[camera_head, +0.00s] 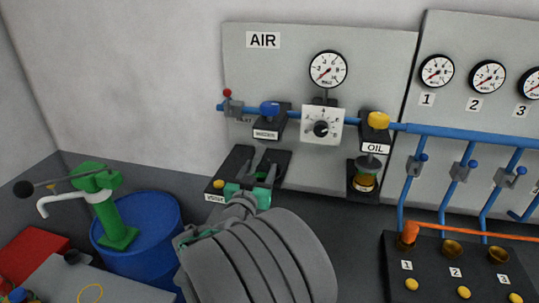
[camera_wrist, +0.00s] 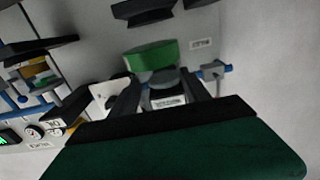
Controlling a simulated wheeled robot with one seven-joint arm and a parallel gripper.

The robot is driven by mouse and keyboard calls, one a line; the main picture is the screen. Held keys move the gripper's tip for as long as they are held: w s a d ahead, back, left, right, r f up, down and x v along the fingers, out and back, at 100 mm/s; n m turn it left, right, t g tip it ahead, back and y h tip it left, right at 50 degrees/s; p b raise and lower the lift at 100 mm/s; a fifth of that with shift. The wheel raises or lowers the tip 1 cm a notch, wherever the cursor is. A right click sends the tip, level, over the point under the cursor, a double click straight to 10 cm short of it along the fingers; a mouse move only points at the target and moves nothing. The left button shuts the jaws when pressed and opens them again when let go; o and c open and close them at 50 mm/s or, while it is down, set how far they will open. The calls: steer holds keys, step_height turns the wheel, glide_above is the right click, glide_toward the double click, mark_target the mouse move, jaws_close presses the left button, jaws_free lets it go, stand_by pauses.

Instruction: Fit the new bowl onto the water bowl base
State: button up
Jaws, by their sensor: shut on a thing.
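The water bowl base is the black block with a blue knob (camera_head: 268,109) on the AIR panel's pipe. Its small white label (camera_wrist: 168,102) shows in the wrist view, where the panel appears upside down. My gripper (camera_head: 264,169) is just below this block, its dark fingers pointing at the panel. It is shut on the new bowl, a green and grey piece (camera_wrist: 150,57) between the fingers. I cannot tell whether the bowl touches the base.
The OIL unit (camera_head: 375,132), with its amber bowl (camera_head: 365,182), hangs to the right. A white dial box (camera_head: 322,125) sits between. A red-tipped valve (camera_head: 229,104) is at left. A black bracket (camera_head: 233,164) lies beside my gripper. A blue drum (camera_head: 140,225) stands lower left.

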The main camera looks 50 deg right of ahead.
steer(key=p+x, duration=0.3)
steer(key=x, duration=0.8)
steer(key=shift+r, duration=0.1)
steer(key=shift+w+d+f+p, duration=0.1)
steer(key=shift+d+f+p, duration=0.1)
steer(key=shift+f, duration=0.75)
steer(key=shift+w+d+f+p, duration=0.1)
steer(key=shift+d+f+p, duration=0.1)
steer(key=shift+f, duration=0.7)
steer(key=shift+a, duration=0.1)
steer(key=shift+f, duration=0.2)
steer(key=o, duration=1.6)
steer(key=shift+o, duration=0.2)
steer(key=shift+r, duration=0.1)
